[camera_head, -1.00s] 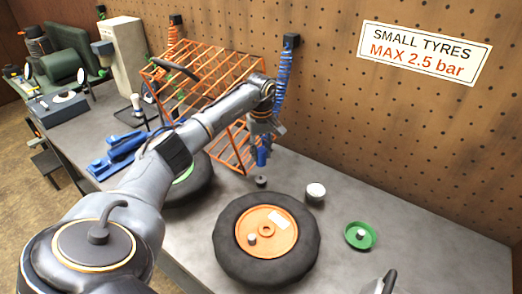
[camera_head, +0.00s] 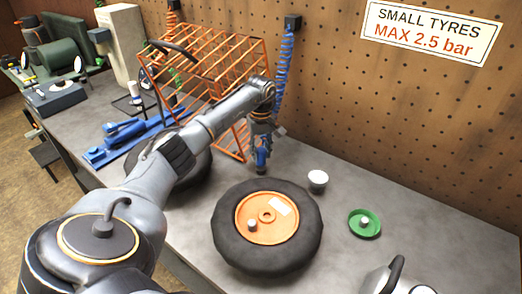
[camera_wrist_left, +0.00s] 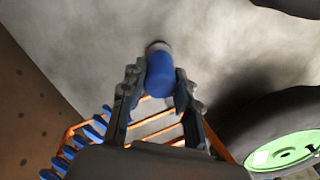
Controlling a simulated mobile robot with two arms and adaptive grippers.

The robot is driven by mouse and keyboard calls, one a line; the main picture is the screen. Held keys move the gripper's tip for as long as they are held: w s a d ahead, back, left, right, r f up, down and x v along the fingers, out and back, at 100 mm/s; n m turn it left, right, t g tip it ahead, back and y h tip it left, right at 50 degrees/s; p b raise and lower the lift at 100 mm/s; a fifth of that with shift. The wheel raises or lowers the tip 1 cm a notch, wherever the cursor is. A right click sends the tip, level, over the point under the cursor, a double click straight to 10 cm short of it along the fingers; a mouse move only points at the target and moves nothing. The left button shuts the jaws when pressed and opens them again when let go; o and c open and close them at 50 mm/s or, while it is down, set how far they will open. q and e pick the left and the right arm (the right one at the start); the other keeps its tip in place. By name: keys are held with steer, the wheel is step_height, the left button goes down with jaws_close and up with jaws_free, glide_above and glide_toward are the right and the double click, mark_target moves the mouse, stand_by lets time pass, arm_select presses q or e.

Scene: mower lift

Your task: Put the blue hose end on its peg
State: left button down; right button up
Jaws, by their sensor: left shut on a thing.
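My left gripper (camera_head: 262,146) is shut on the blue hose end (camera_head: 261,157), which points down above the bench. In the left wrist view the blue hose end (camera_wrist_left: 160,74) lies between the two fingers (camera_wrist_left: 157,92). The short dark grey peg (camera_head: 262,171) shows just below the hose end on the bench. In the left wrist view a grey rounded part shows at the hose end's tip. I cannot tell whether the hose end touches the peg or sits on it. The coiled blue hose (camera_head: 285,72) hangs on the pegboard behind. My right gripper is not in view.
An orange wire rack (camera_head: 212,62) stands close behind and left of my left gripper. A tyre with an orange hub (camera_head: 226,241) lies in front. A white-topped cup (camera_head: 317,180) and a green dish (camera_head: 357,229) are to the right, with bare bench around them.

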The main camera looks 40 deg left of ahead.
mark_target(261, 149)
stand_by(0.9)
arm_select(q)
steer(key=shift+f+b, duration=0.45)
steer(key=shift+f, duration=0.1)
stand_by(0.5)
steer(key=c, duration=1.3)
jaws_free()
steer(key=shift+o, duration=0.2)
steer(key=shift+r, duration=0.1)
steer(key=shift+s+d+r+p, duration=0.1)
steer(key=shift+r+p, duration=3.8)
steer(key=shift+r, duration=1.55)
steer(key=shift+f, duration=0.1)
